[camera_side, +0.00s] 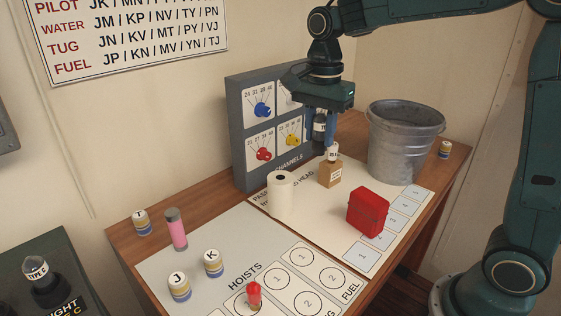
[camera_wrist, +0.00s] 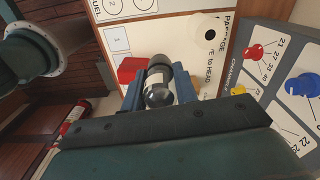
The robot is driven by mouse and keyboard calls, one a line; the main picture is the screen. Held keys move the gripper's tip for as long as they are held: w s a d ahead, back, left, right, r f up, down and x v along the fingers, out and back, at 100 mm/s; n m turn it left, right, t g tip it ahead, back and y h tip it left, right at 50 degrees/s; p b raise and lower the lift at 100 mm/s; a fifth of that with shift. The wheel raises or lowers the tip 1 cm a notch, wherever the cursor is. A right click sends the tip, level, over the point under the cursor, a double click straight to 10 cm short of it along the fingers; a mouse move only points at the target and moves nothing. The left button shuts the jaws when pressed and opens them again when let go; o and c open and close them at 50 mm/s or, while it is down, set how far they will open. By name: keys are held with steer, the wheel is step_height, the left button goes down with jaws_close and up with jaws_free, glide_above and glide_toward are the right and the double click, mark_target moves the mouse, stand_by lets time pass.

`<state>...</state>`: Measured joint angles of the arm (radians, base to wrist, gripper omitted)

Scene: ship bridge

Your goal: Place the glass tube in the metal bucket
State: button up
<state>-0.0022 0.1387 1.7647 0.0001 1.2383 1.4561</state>
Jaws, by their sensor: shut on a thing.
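My gripper (camera_side: 320,136) points down in front of the grey channel panel, left of the bucket. The metal bucket (camera_side: 405,143) stands upright at the back right of the table, open at the top. The held tube is outside it. The bucket's inside bottom is hidden.
The channel panel (camera_side: 238,140) stands close behind. A white roll (camera_side: 280,195), a red case (camera_side: 367,211) and a pink grey-capped cylinder (camera_side: 176,230) stand in front and to the left.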

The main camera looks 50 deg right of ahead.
steer(key=w+d+r, duration=0.1)
steer(key=d+r, duration=0.2)
steer(key=d, duration=1.2)
steer(key=w+d+r, duration=0.2)
steer(key=d+r, duration=0.1)
steer(key=d, duration=1.2)
steer(key=s+d+r, duration=0.2)
steer(key=s+d, duration=0.4)
steer(key=d, duration=0.4)
steer(key=shift+d+n, duration=0.15)
steer(key=shift+n, duration=0.25)
steer(key=shift+f, duration=0.15)
step_height(320, 180, down, 11)
